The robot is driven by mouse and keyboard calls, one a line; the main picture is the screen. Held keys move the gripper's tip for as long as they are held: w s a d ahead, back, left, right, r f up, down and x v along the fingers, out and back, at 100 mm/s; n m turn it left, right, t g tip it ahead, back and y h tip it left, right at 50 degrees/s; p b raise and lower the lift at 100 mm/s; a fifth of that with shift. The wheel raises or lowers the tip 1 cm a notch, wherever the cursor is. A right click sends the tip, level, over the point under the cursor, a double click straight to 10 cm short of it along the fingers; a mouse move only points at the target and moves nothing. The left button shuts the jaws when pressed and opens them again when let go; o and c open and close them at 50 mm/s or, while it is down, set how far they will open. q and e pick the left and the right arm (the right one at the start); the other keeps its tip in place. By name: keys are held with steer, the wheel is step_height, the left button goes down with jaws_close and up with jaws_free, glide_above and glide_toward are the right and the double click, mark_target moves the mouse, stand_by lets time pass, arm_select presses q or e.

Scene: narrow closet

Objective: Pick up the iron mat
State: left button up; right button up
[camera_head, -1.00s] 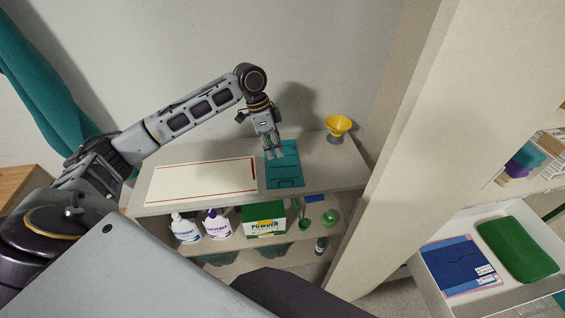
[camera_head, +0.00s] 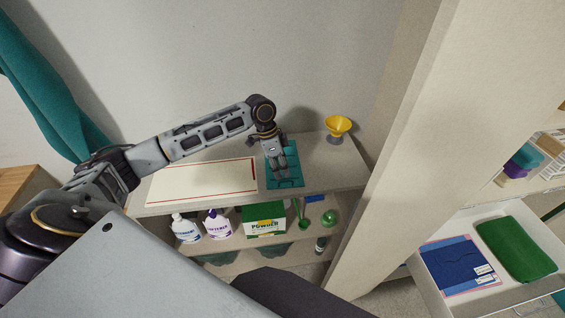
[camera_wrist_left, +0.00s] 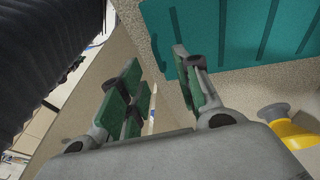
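The teal iron mat (camera_head: 292,183) lies flat on the top shelf in the head view, with raised ribs on it. Its underlying edge runs across the top of the left wrist view (camera_wrist_left: 240,30). My left gripper (camera_head: 279,177) reaches down over the mat from behind, hiding part of it. In the left wrist view its two fingers (camera_wrist_left: 157,62) stand apart with nothing held between them. One finger overlaps the mat's edge in that view; I cannot tell whether it touches. My right gripper is not in view.
A white, red-edged panel (camera_head: 200,183) lies left of the mat on the shelf top (camera_head: 315,160). A yellow cup-like piece (camera_head: 338,125) stands at right. Below are bottles (camera_head: 217,224) and a powder box (camera_head: 264,219). A tall beige panel (camera_head: 400,150) bounds the right side.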

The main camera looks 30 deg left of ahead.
arm_select(q)
steer(key=shift+f, duration=0.15)
steer(key=shift+p+x, duration=0.55)
steer(key=shift+x, duration=1.95)
steer(key=shift+s, duration=0.1)
jaws_close()
